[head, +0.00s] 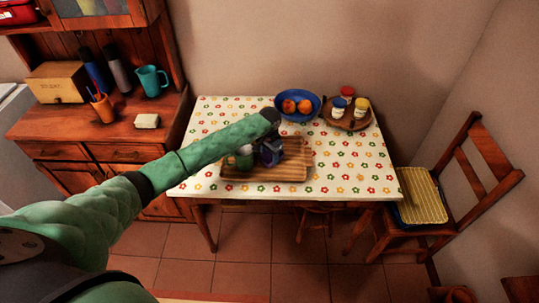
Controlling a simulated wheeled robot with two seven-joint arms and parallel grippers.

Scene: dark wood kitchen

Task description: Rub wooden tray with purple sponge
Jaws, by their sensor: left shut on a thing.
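The wooden tray (297,169) lies on the table, a striped brown board in front of the fruit bowl. My left arm reaches in from the left, and my left gripper (269,153) points down over the middle of the tray. It is shut on the purple sponge (266,158), which shows as a small dark purple patch mostly hidden by the gripper. I cannot tell whether the sponge touches the tray. A green and whitish item (244,160), perhaps a cup, is at the tray's left part, partly hidden by my arm. My right gripper is not in view.
A blue bowl (281,112) of orange fruit and a round brown tray (352,123) with several jars stand behind the wooden tray. A chair (440,200) is at the right. A wooden cabinet (75,130) is at the left. The table's right front (350,175) is clear.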

